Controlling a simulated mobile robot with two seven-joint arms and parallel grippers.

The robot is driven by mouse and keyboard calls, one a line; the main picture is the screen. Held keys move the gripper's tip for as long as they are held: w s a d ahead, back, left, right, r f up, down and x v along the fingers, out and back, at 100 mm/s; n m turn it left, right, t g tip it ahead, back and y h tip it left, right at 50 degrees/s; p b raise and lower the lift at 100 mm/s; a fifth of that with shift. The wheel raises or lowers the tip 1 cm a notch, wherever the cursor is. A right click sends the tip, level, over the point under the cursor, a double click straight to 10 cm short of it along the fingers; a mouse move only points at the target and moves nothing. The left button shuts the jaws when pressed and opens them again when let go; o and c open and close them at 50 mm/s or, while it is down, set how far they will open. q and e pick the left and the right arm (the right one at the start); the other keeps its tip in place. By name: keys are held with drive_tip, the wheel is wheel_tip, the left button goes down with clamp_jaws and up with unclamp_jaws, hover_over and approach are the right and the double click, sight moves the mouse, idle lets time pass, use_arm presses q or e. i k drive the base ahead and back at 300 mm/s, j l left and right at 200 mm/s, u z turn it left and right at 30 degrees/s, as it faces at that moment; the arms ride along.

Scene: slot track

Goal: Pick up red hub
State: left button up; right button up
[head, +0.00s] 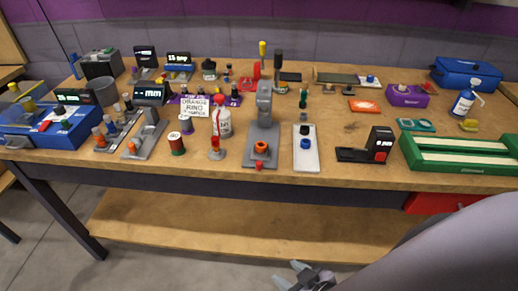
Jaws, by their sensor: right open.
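Several small red parts are on the wooden workbench (350,178), and I cannot tell for sure which is the red hub. A red-orange ring-like part (261,147) sits on the base of the grey upright press (264,110), with a small red piece (259,166) at its front edge. My left gripper is not in view.
A white plate (306,162) with dark and blue knobs and a black gauge (365,155) lie right of the press. A green slotted track (465,165) is at right, a blue box (70,128) at left. The lower shelf (210,225) is bare.

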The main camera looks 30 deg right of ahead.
sight(215, 140)
drive_tip(key=i+j+z, duration=0.35)
drive_tip(key=j+z, duration=0.15)
drive_tip(key=i+j+z, duration=0.1)
drive_tip(key=j+z, duration=0.2)
drive_tip(key=j, duration=0.1)
